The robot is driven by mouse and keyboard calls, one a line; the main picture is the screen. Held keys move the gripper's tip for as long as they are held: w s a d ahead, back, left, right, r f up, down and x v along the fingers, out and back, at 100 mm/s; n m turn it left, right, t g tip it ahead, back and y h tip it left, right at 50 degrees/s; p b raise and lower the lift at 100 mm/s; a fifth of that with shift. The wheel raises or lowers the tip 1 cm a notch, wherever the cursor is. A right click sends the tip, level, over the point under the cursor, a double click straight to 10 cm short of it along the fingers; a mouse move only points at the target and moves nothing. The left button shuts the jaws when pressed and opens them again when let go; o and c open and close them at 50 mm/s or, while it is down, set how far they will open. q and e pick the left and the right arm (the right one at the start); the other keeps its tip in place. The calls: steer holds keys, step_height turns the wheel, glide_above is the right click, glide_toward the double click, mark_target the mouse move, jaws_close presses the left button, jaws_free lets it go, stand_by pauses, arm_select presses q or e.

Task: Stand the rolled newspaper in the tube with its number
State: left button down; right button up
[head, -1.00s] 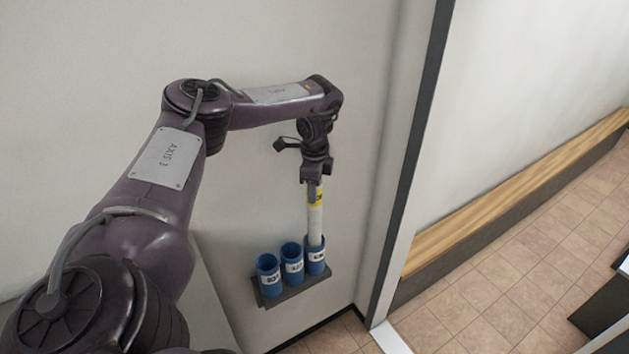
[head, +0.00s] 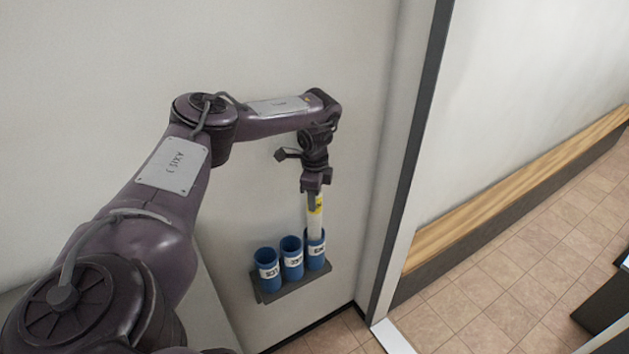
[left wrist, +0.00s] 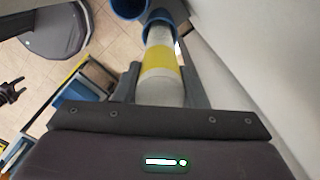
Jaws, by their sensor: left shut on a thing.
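The rolled newspaper (head: 314,222) is pale with a yellow band and stands upright. Its lower end is inside the rightmost blue tube (head: 315,255) of a row of three. My left gripper (head: 314,191) is shut on its upper end, above the tube. The newspaper also shows in the left wrist view (left wrist: 160,72), running from the gripper into a blue tube. The middle tube (head: 291,262) and the left tube (head: 268,272) look empty. Each tube has a white number label, too small to read surely. The number on the newspaper's band cannot be read.
The tubes stand on a grey shelf (head: 290,289) on the white wall. A dark-edged wall corner (head: 408,170) is close to their right. Beyond it is a wooden bench (head: 500,208) over a tiled floor.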

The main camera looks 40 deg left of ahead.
arm_select(q)
steer(key=c, duration=0.8)
jaws_free()
step_height(320, 180, up, 4)
steer(key=shift+w+b, duration=0.1)
steer(key=shift+b, duration=0.8)
step_height(320, 180, up, 3)
steer(key=shift+f, duration=0.1)
steer(key=shift+r+p, duration=0.3)
steer(key=shift+r, duration=0.25)
steer(key=shift+f, duration=0.1)
